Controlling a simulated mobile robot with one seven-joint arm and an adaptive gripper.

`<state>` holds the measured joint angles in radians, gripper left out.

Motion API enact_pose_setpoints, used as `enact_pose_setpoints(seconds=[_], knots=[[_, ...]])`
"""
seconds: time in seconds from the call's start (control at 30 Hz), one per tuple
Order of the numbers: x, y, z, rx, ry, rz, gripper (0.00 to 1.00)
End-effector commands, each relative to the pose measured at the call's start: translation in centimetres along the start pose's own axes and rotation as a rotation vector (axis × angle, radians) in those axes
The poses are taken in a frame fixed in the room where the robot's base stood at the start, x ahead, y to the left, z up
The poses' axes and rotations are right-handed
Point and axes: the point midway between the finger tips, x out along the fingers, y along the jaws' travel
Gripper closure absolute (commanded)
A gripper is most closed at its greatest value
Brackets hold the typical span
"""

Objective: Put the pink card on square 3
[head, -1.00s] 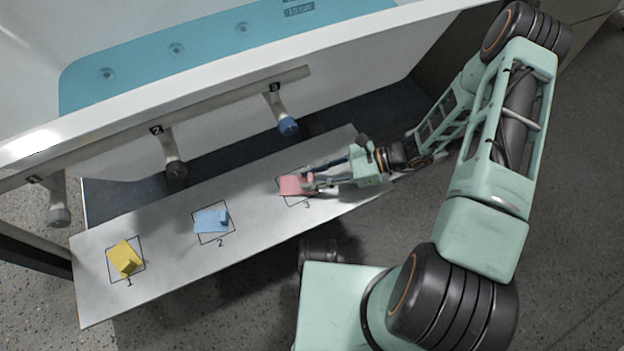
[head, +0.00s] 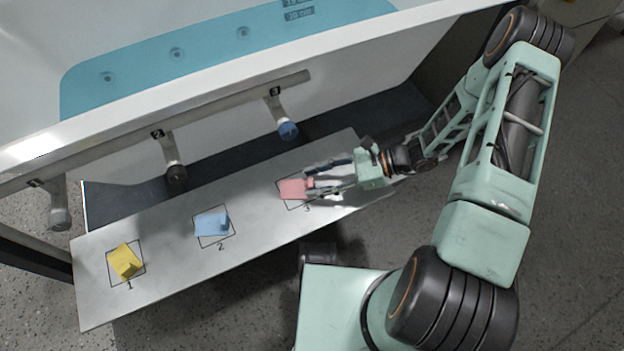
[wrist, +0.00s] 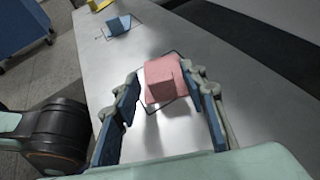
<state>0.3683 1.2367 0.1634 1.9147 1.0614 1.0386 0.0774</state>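The pink card (head: 292,189) lies on the square marked 3 (head: 307,206) on the grey bench. My gripper (head: 318,183) is at the right of the card, low over the bench. Part of the square's outline is hidden by the card and gripper.
A blue card (head: 212,223) lies on square 2 and a yellow card (head: 124,262) on square 1 of the bench (head: 165,265). Above the bench, a rail (head: 222,100) carries numbered pegs, one with a blue end (head: 288,130). The white tub wall stands behind.

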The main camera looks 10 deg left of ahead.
Motion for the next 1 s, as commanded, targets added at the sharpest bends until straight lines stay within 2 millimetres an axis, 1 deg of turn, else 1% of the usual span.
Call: enact_pose_setpoints(seconds=[0.03, 0.3, 0.4, 0.5, 0.67, 1.0], knots=[[-1.2, -0.1, 0.3, 0.000, 0.001, -0.005, 0.61], [-7.1, -0.1, 0.2, 0.001, 0.001, -0.005, 0.61], [-8.8, -0.1, 0.2, 0.000, 0.001, -0.003, 0.61], [-10.0, -0.1, 0.1, 0.001, 0.000, -0.004, 0.61], [-10.8, 0.0, 0.1, 0.001, -0.001, -0.001, 0.61], [-10.8, 0.0, 0.0, 0.001, -0.001, -0.001, 0.61]])
